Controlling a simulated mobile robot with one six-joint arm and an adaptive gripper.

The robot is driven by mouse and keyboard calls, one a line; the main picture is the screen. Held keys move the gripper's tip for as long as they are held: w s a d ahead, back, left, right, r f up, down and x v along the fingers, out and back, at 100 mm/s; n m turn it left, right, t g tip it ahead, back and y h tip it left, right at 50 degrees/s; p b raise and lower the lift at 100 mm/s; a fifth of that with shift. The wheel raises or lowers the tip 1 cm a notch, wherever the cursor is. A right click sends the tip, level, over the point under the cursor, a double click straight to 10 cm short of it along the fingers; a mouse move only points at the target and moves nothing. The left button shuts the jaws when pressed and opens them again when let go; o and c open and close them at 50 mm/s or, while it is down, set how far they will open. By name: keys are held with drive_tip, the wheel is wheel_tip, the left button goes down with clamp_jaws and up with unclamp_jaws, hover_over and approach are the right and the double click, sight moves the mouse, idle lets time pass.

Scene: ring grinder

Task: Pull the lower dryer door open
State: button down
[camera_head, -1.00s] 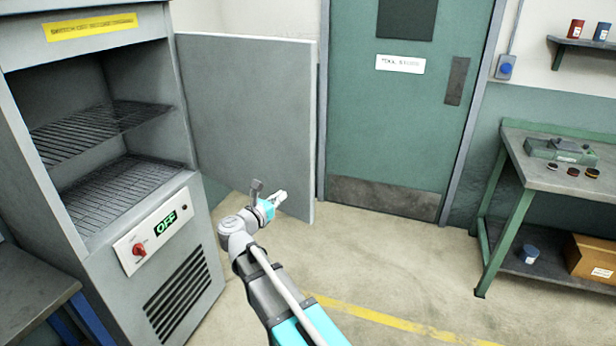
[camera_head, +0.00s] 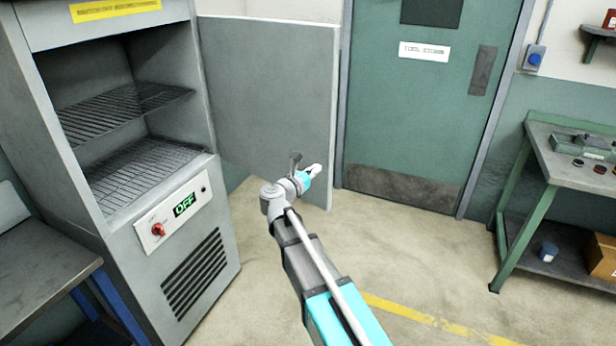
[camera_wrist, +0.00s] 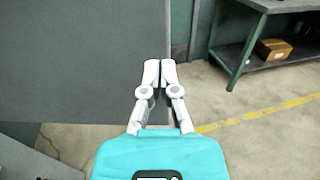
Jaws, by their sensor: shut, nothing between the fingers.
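The dryer (camera_head: 120,215) stands at the left in the head view, with a dark opening and wire racks (camera_head: 150,165) showing. Its grey door (camera_head: 270,85) stands wide open, swung out to the right of the opening. My gripper (camera_head: 316,168) is shut and empty near the lower free edge of the door, on its inner side. In the wrist view the door (camera_wrist: 80,60) fills the upper left, and the shut fingertips (camera_wrist: 160,68) overlap its right edge. I cannot tell whether they touch it. The door's handle is not in view.
A green room door (camera_head: 430,110) is behind the dryer door. A workbench (camera_head: 550,165) with small items stands at the right, a box (camera_head: 601,256) on its lower shelf. A dark table (camera_head: 40,260) is at the left. The floor between is clear.

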sight(326, 161)
drive_tip(key=shift+x, duration=2.95)
drive_tip(key=shift+w, duration=0.1)
